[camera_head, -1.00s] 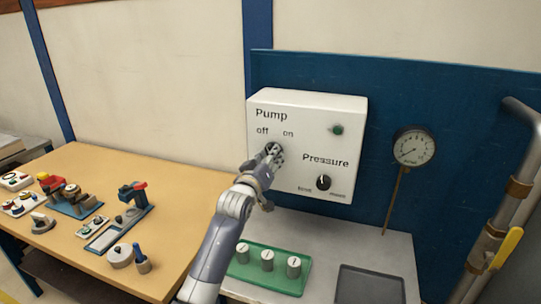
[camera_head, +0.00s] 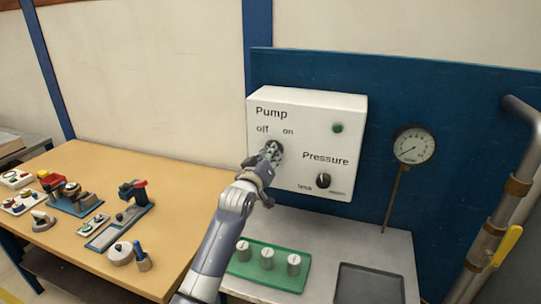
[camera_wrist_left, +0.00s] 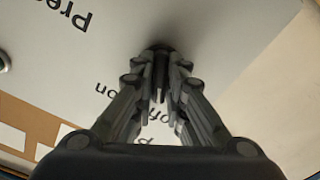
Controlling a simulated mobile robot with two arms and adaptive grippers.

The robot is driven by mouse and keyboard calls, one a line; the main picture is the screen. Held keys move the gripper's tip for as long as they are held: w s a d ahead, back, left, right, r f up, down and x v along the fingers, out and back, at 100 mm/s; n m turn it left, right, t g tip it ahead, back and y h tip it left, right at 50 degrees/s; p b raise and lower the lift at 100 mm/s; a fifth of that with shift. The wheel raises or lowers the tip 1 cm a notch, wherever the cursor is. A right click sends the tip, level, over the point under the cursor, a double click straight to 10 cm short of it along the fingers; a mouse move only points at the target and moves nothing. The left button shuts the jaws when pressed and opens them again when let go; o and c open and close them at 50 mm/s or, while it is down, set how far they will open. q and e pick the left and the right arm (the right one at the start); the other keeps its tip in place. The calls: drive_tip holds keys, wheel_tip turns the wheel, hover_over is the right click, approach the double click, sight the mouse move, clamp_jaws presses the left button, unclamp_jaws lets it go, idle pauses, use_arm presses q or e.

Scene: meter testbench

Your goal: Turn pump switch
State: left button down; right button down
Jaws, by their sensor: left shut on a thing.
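The white control box (camera_head: 312,115) is mounted on the blue panel, with the words Pump, off, on and Pressure on its face. My left gripper (camera_head: 272,152) is at the box face, just below the off and on labels. In the left wrist view the left gripper (camera_wrist_left: 160,75) has its fingers closed around the dark pump switch (camera_wrist_left: 160,52). The fingers hide most of the switch, so its angle cannot be read. A round green light (camera_head: 338,128) is at the upper right of the box. My right gripper is not in view.
The black pressure knob (camera_head: 323,180) sits right of the gripper. A gauge (camera_head: 414,146) hangs on the blue panel (camera_head: 460,110). Below are a green tray (camera_head: 290,280) with white cylinders and a dark tray (camera_head: 370,285). A wooden table (camera_head: 180,200) with small parts stands left; pipes rise at right.

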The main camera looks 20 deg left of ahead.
use_arm(q)
drive_tip(key=m+p, duration=0.3)
drive_tip(key=m, duration=0.8)
drive_tip(key=shift+a+m, duration=0.1)
drive_tip(key=shift+m, duration=0.2)
idle(0.6)
drive_tip(key=c, duration=1.6)
unclamp_jaws()
drive_tip(key=shift+s, duration=0.1)
drive_tip(key=s, duration=1.1)
drive_tip(key=shift+s+a, duration=0.25)
drive_tip(key=shift+s, duration=0.15)
drive_tip(key=shift+f, duration=0.1)
